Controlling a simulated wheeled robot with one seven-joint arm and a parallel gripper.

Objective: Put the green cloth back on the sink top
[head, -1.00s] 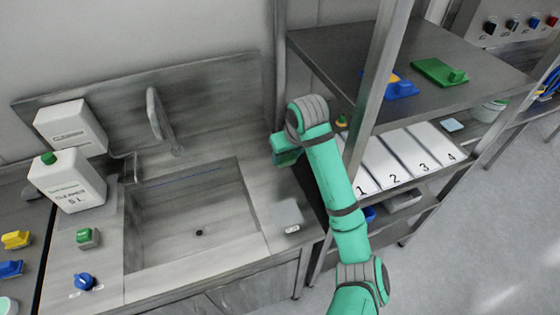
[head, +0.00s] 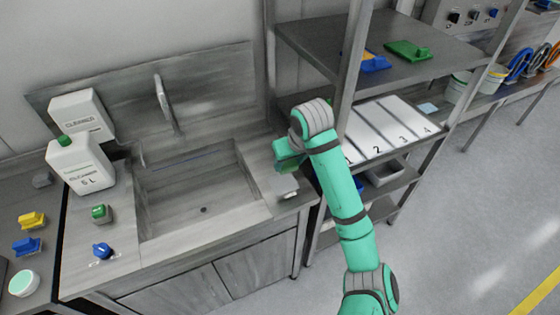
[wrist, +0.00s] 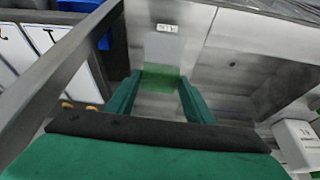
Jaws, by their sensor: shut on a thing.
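The green cloth (wrist: 160,80) is held between the two teal fingers of my gripper (wrist: 160,92) in the wrist view. In the head view the cloth (head: 291,164) shows as a small dark green patch beneath my gripper (head: 284,155), partly hidden by it. My gripper is shut on the cloth over the right part of the grey sink top (head: 262,160), right of the basin. The cloth looks raised above the surface, but the exact gap cannot be told.
A pale labelled plate (head: 285,187) lies at the sink top's right front. The basin (head: 195,195) is left of my gripper. A shelf rack with a metal post (head: 354,70) stands close on the right. White cleaner canisters (head: 80,168) stand at the left.

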